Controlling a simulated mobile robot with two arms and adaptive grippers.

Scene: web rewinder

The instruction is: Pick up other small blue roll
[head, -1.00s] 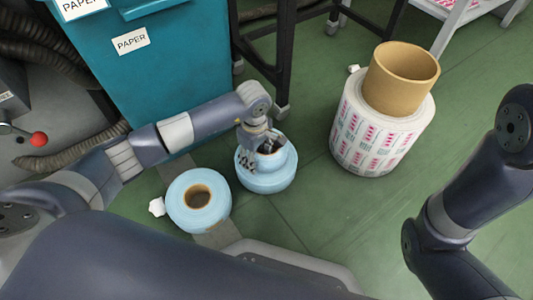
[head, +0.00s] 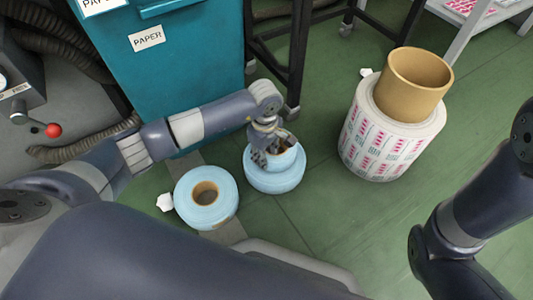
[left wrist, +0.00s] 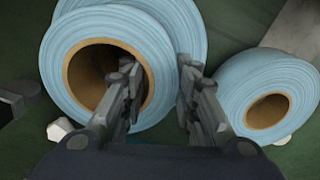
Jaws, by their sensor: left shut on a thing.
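A small blue roll (head: 287,158) with a brown core sits at the top of a blue stack in the head view. A wider blue roll (head: 275,183) shows beneath it. My left gripper (head: 266,152) is shut on the small roll's wall. In the left wrist view, one finger of my left gripper (left wrist: 160,92) is in the core of the small blue roll (left wrist: 62,45) and the other is outside it. Whether the small roll touches the one below cannot be told. Another blue roll (head: 220,207) lies on the floor to the left. My right gripper is out of view.
A large printed roll (head: 375,140) with a brown cardboard core (head: 418,80) on top stands to the right. A teal paper bin (head: 190,75) and a black frame (head: 297,55) are behind my left arm. Green floor (head: 320,215) is clear between the stack and my right arm.

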